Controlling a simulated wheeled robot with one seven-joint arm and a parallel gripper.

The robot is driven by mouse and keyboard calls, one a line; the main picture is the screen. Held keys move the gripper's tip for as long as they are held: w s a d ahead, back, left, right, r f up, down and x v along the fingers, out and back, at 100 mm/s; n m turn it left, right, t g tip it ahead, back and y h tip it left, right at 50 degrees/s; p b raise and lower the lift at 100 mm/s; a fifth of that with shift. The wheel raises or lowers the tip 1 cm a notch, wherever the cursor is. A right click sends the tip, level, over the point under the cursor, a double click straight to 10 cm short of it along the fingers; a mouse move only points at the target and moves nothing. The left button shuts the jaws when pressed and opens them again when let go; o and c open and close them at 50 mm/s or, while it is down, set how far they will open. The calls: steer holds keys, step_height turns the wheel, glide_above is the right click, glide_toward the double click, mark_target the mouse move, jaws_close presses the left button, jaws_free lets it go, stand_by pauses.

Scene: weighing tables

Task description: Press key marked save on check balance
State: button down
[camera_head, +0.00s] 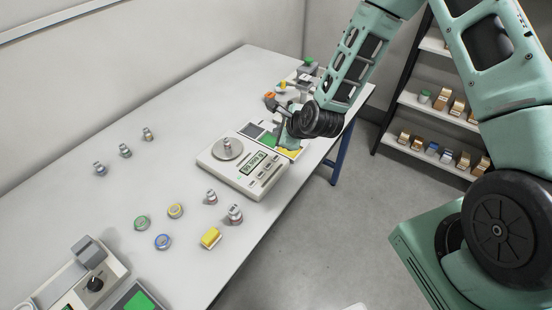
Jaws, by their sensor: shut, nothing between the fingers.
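A white balance (221,168) stands on the table near its right edge. It has a round pan (220,152) with a small metal weight (228,146) on it, a greenish display (253,163) and a row of keys (262,171) at the front. The key labels and the reading are too small to make out, so I cannot tell which key is marked save. My gripper (277,107) is beyond the balance, above the far part of the table, apart from the keys. It is small, partly hidden by my wrist, and appears shut and empty.
Grey, green and yellow patches (269,139) lie just behind the balance, partly under my wrist. Small weights, round tins (141,222) and a yellow block (211,238) stand left and in front. A device with a black knob (95,284) is at lower left. Shelves (423,106) stand right.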

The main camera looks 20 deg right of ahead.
step_height(320, 180, down, 8)
steer(key=b, duration=0.5)
stand_by(1.8)
steer(key=shift+f+b, duration=0.35)
steer(key=shift+b, duration=0.25)
steer(key=shift+f+b, duration=0.35)
stand_by(0.4)
steer(key=shift+r, duration=0.1)
steer(key=shift+r+p, duration=0.6)
steer(key=shift+r, duration=0.1)
step_height(320, 180, up, 5)
steer(key=p, duration=0.3)
steer(key=shift+p, duration=0.35)
